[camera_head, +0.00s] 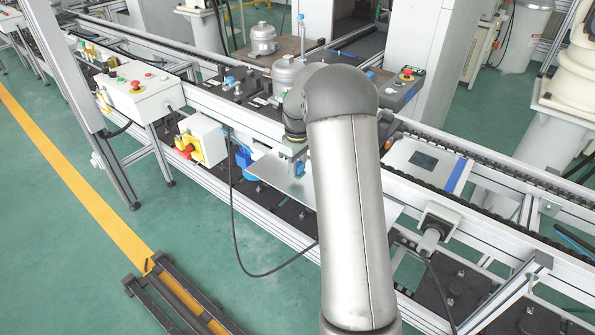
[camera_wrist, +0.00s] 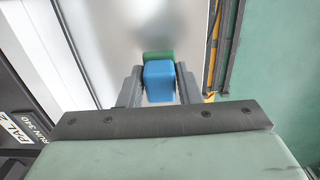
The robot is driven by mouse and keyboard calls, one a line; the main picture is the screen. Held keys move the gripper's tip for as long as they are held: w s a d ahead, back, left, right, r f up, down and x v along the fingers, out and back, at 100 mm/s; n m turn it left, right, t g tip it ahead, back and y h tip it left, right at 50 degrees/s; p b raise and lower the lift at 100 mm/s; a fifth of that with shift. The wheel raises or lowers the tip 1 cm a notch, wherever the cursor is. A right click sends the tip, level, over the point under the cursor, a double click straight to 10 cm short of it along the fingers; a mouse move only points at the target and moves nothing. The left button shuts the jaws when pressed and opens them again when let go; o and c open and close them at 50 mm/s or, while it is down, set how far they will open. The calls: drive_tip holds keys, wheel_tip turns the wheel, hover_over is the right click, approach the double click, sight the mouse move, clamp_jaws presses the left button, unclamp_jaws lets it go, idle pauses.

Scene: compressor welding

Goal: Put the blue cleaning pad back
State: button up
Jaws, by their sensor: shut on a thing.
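The blue cleaning pad (camera_wrist: 159,78) is between the two fingers of my gripper (camera_wrist: 158,84) in the wrist view. My gripper is shut on it. A green part (camera_wrist: 158,55) shows just beyond the blue block; I cannot tell whether it belongs to the pad. In the head view my gripper (camera_head: 293,158) is over the pale metal plate (camera_head: 268,171) at the front of the line, partly hidden by my arm. The plate also shows behind the pad in the wrist view (camera_wrist: 110,40). I cannot tell whether the pad touches the plate.
A white box with a yellow-and-red switch (camera_head: 202,139) stands left of the plate. A control box with a red button (camera_head: 138,91) is further left. Grey compressors (camera_head: 262,39) stand on the line behind. A panel with a dark screen (camera_head: 425,162) lies to the right.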

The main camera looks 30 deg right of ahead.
drive_tip(key=shift+f, duration=1.3)
drive_tip(key=shift+f, duration=0.2)
drive_tip(key=o, duration=0.9)
drive_tip(key=shift+o, duration=0.2)
drive_tip(key=shift+r, duration=0.1)
